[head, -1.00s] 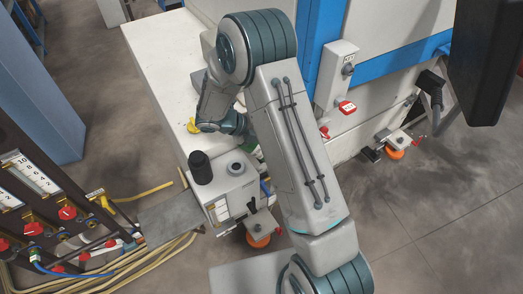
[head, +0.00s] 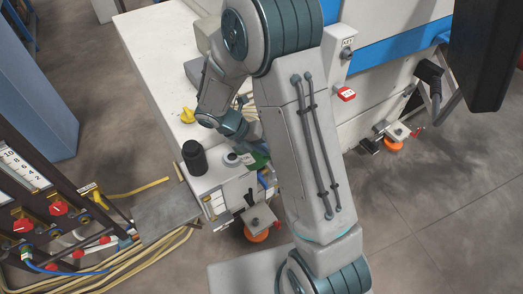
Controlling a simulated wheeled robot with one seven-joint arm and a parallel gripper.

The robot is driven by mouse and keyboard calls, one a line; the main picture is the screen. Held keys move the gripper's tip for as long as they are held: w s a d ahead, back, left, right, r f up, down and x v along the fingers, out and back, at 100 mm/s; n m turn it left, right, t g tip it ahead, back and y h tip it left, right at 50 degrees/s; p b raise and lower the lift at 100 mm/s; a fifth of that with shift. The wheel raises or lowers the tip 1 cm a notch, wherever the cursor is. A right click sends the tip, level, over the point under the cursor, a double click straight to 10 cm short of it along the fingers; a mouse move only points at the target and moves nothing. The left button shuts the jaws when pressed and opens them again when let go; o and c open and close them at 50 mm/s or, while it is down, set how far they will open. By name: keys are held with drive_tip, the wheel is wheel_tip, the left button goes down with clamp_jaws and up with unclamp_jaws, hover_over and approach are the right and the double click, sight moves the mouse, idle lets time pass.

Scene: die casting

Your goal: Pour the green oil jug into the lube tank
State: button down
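The green oil jug (head: 259,161) shows only in part at the end of my arm, tilted, at the right of the filler opening. The lube tank (head: 207,183) is a light box at the table's near end. Its round filler opening (head: 232,158) is on top, with the jug's end close beside it. I cannot tell whether the jug touches the rim or whether oil flows. My gripper (head: 252,146) is at the jug and appears shut on it; the fingers are mostly hidden by my arm and the jug.
A black cylinder (head: 194,158) stands on the tank, left of the opening. A yellow object (head: 187,115) lies on the white table (head: 150,60). A valve rack (head: 45,205) stands at left, with yellow hoses (head: 130,262) on the floor. A machine (head: 385,90) stands behind my arm.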

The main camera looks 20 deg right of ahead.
sight(265, 161)
drive_tip(key=f+b, duration=0.1)
drive_tip(key=b, duration=0.1)
drive_tip(key=f+t+y+b, duration=0.2)
drive_tip(key=b, duration=0.1)
drive_tip(key=shift+s+d+m+b, duration=0.3)
drive_tip(key=shift+m+b, duration=0.05)
drive_tip(key=shift+m, duration=0.05)
drive_tip(key=shift+f+t+y+b, duration=0.7)
drive_tip(key=shift+t+y+b, duration=0.1)
drive_tip(key=shift+b, duration=0.2)
drive_tip(key=b, duration=0.1)
drive_tip(key=f+t+y+b, duration=0.1)
drive_tip(key=f+b, duration=0.1)
drive_tip(key=shift+w+a+m+t, duration=0.3)
drive_tip(key=shift+w+m, duration=0.05)
drive_tip(key=shift+m, duration=0.05)
wheel_tip(265, 161, up, 3)
drive_tip(key=p, duration=0.4)
drive_tip(key=shift+r, duration=0.2)
drive_tip(key=shift+w, duration=0.1)
